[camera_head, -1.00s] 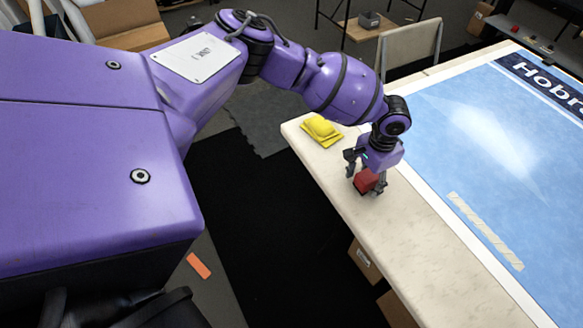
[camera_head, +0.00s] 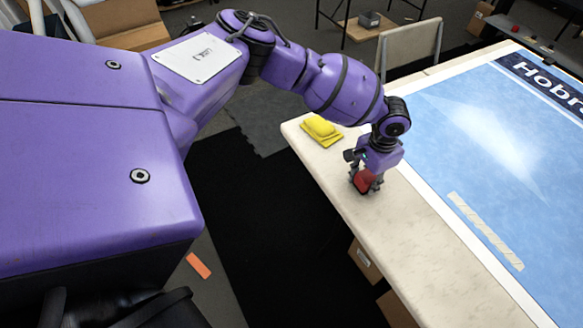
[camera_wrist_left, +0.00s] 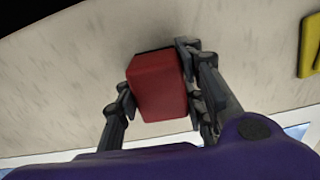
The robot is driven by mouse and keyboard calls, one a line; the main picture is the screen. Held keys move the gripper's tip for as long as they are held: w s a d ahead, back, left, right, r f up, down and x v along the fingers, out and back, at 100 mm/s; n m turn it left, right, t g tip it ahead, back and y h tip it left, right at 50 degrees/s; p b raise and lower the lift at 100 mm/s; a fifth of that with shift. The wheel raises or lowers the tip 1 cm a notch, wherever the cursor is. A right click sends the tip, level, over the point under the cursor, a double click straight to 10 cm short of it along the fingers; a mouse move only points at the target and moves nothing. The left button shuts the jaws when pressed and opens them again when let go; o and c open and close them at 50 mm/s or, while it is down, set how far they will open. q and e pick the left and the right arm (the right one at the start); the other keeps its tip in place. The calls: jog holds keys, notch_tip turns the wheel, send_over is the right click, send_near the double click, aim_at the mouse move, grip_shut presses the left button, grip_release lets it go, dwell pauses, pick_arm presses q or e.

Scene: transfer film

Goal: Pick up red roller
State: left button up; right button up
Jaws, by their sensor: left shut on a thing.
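The red roller (camera_head: 363,180) looks like a small red block and is at the edge strip of the pale table. My left gripper (camera_head: 366,186) points down over it and is shut on it. In the left wrist view the red roller (camera_wrist_left: 158,86) sits between the two dark fingers of the left gripper (camera_wrist_left: 160,98), one on each side. Its underside is hidden, so I cannot tell whether it still touches the table. My right gripper is not in view.
A yellow object (camera_head: 321,131) lies near the table corner, and it also shows in the left wrist view (camera_wrist_left: 310,45). A blue printed sheet (camera_head: 480,130) covers the table to the right. The pale table strip (camera_head: 420,235) in front is clear. A chair (camera_head: 411,45) stands behind.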

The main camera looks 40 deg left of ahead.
aim_at(370, 174)
pick_arm(q)
notch_tip(370, 174, up, 3)
jog(key=shift+w, duration=0.15)
jog(key=s+d+r+p, duration=0.2)
jog(key=s+d+r, duration=0.7)
jog(key=s, duration=0.2)
jog(key=shift+r, duration=0.4)
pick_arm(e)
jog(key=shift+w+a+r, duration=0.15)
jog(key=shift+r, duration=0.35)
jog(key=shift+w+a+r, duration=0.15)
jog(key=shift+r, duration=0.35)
